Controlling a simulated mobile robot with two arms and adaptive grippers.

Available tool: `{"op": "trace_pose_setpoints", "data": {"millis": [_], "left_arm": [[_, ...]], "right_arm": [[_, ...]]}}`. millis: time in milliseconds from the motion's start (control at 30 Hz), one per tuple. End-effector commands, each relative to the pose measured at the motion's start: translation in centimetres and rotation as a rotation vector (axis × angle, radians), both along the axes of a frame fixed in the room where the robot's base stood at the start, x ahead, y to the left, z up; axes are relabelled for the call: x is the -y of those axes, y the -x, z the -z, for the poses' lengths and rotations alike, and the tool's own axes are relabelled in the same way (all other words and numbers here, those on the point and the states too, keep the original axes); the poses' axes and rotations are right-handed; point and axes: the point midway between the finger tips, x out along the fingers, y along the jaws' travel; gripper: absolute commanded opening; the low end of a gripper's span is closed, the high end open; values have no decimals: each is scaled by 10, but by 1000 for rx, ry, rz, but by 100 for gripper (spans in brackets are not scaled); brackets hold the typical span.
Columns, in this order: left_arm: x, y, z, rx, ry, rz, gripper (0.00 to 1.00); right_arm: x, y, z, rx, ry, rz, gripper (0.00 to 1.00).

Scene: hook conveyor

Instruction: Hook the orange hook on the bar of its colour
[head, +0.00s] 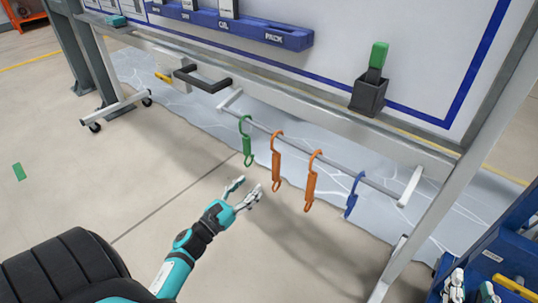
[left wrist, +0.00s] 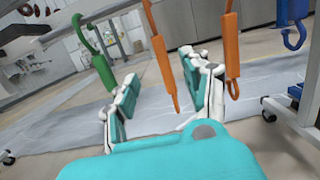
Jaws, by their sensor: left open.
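Two orange hooks hang side by side on a grey bar (head: 345,168): the left one (head: 275,165) and the right one (head: 311,188). They also show in the left wrist view, the left one (left wrist: 160,50) and the right one (left wrist: 231,58). A green hook (head: 247,145) hangs to their left and a blue hook (head: 351,200) to their right. My left gripper (head: 249,190) is open and empty, below and in front of the left orange hook, apart from it. My right gripper (head: 472,287) is at the bottom right, partly cut off, with its fingers apart. I see no orange-coloured bar.
A metal frame carries a white board with a blue labelled rack (head: 240,25) and a black holder (head: 369,95) with a green-handled item. A black handle (head: 203,80) juts from the frame. Blue bins (head: 515,240) stand at the right. The floor in front of the hooks is clear.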

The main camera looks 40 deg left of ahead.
Motion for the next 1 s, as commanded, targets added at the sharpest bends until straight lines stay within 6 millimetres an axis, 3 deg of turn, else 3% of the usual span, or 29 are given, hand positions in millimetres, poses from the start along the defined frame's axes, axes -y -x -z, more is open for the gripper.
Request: {"op": "trace_pose_setpoints", "data": {"millis": [400, 600, 800, 1000], "left_arm": [[6, -84, -12, 1, 2, 0, 48], [9, -116, -16, -1, 4, 1, 48], [10, -132, -19, -2, 4, 0, 48], [11, -134, -19, -3, 4, 0, 48]], "right_arm": [[-5, -2, -24, 142, -37, -10, 40], [-6, -1, -38, 221, -58, -14, 40], [-7, 0, -47, 267, -70, -16, 40], [-7, 0, -49, 277, -73, -17, 40]]}}
